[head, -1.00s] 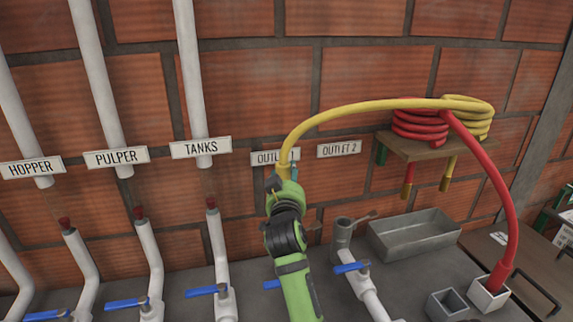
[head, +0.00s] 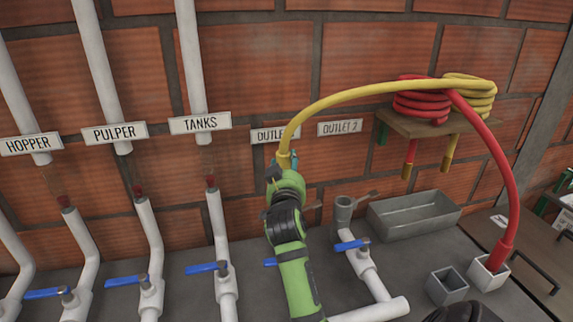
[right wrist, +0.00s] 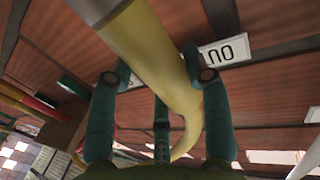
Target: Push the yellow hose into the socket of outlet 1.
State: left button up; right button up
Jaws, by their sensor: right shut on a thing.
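The yellow hose (head: 365,98) arches from the coil on the wall shelf to my right gripper (head: 283,163). My right gripper is shut on the hose near its end, in front of the outlet 1 sign (head: 268,136). In the right wrist view the hose (right wrist: 165,70) passes between the teal fingers of my right gripper (right wrist: 158,82), its thicker end at the top left. The socket of outlet 1 is hidden behind my green arm; only a blue valve handle (head: 270,263) shows beside it. My left gripper is not in view.
The outlet 2 socket (head: 343,206) stands open, right of my arm. A red hose (head: 500,180) runs from the shelf (head: 420,126) into a white square box (head: 488,273).

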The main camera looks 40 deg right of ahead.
jog(key=shift+f+b, duration=0.65)
jog(key=shift+f, duration=0.55)
jog(key=shift+p, duration=0.35)
dwell(0.6)
jog(key=shift+f+b, duration=2.25)
jog(key=shift+f, duration=0.5)
jog(key=o, duration=1.4)
notch_tip(320, 180, up, 10)
